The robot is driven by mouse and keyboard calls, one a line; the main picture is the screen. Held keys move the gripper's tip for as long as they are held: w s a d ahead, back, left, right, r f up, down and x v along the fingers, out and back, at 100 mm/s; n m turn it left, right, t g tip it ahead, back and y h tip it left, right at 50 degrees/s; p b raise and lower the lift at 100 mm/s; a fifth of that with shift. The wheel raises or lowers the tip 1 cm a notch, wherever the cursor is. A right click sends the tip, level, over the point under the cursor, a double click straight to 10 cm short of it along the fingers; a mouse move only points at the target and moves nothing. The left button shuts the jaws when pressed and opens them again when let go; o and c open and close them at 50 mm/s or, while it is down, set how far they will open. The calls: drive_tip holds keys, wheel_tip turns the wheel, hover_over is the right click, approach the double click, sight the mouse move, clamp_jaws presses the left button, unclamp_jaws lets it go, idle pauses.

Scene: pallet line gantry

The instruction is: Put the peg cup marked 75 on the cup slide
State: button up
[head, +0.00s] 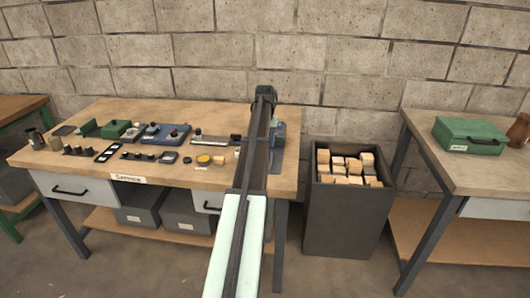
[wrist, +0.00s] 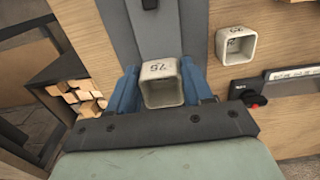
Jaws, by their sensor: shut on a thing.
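The peg cup marked 75 (wrist: 162,90) is a pale square cup, its number upside down in the wrist view. My gripper (wrist: 159,84) is shut on it, one blue finger on each side. A grey strip with raised sides, which looks like the cup slide (wrist: 150,36), runs up the picture from the cup. I cannot tell whether the cup touches it. In the head view my gripper (head: 279,128) is at the bench's right end, over the grey strip (head: 277,160); the cup is hidden there.
A second pale cup (wrist: 235,45) with an unclear number stands to the right in the wrist view, near a device with a red knob (wrist: 254,105). A dark bin of wooden blocks (head: 346,215) stands right of the bench (head: 95,115). Several fixtures crowd the bench's left and middle.

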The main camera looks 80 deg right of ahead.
drive_tip(key=shift+f, duration=2.5)
drive_tip(key=o, duration=1)
drive_tip(key=shift+f, duration=0.1)
wheel_tip(320, 180, up, 12)
drive_tip(key=shift+r, duration=0.15)
